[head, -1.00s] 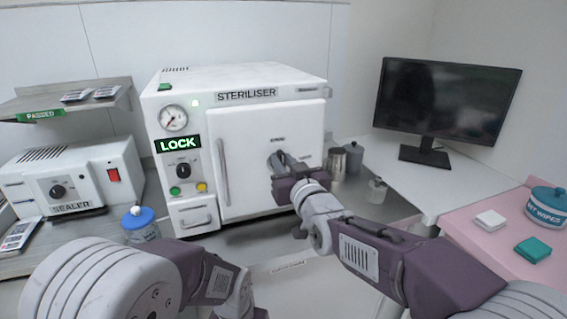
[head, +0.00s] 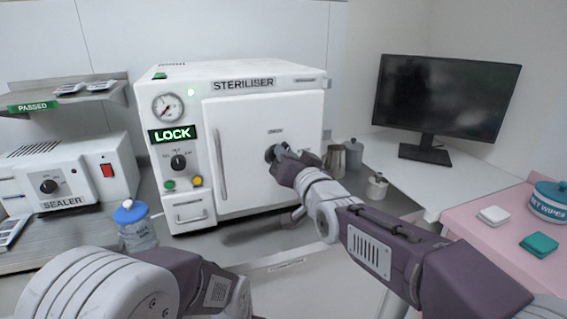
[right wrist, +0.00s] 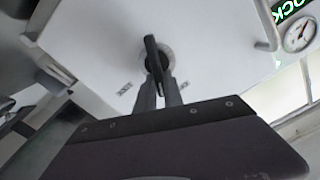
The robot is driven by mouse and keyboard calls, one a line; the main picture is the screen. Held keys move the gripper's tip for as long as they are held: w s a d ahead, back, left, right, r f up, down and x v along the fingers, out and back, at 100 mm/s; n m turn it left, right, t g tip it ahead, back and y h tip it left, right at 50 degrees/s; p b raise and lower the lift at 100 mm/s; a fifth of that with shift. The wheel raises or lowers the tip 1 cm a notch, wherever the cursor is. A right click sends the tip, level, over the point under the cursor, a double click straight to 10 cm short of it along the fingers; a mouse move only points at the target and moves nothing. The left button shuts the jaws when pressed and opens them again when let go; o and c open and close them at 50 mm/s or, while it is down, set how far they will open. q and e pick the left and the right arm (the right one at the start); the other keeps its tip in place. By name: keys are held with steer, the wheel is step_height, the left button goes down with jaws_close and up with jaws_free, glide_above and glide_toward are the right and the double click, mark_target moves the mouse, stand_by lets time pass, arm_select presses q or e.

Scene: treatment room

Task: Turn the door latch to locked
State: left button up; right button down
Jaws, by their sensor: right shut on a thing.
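The white steriliser (head: 180,85) stands on the counter with its door (head: 243,130) shut. The latch (head: 271,152) is a dark lever on a round grey boss near the door's right side. In the right wrist view the lever (right wrist: 152,50) is upright in the picture, between my fingertips. My right gripper (head: 279,155) is shut on the latch and hides most of it in the head view. Its fingers also show in the right wrist view (right wrist: 158,85). A green LOCK sign (head: 172,135) is lit on the front panel. My left arm shows at lower left, its gripper out of view.
A long handle (head: 219,165) runs down the door's left side. Metal canisters (head: 335,160) stand right of the steriliser. A monitor (head: 445,95) stands farther right. A blue-capped bottle (head: 135,232) stands at front left, near the sealer (head: 70,175).

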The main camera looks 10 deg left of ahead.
steer(key=shift+w+d+f+m+b, duration=0.15)
steer(key=shift+f+m+b, duration=0.35)
steer(key=shift+m, duration=1.55)
steer(key=shift+w+d+f+m+b, duration=0.15)
steer(key=shift+m+b, duration=0.6)
steer(key=shift+m, duration=1.35)
steer(key=shift+w+d+f+m+b, duration=0.15)
steer(key=shift+f+m+b, duration=0.35)
steer(key=shift+m, duration=1.55)
steer(key=shift+s+r, duration=0.1)
steer(key=shift+s, duration=0.05)
steer(key=c, duration=1.5)
jaws_free()
steer(key=shift+o, duration=0.2)
steer(key=shift+d, duration=0.1)
steer(key=v, duration=0.9)
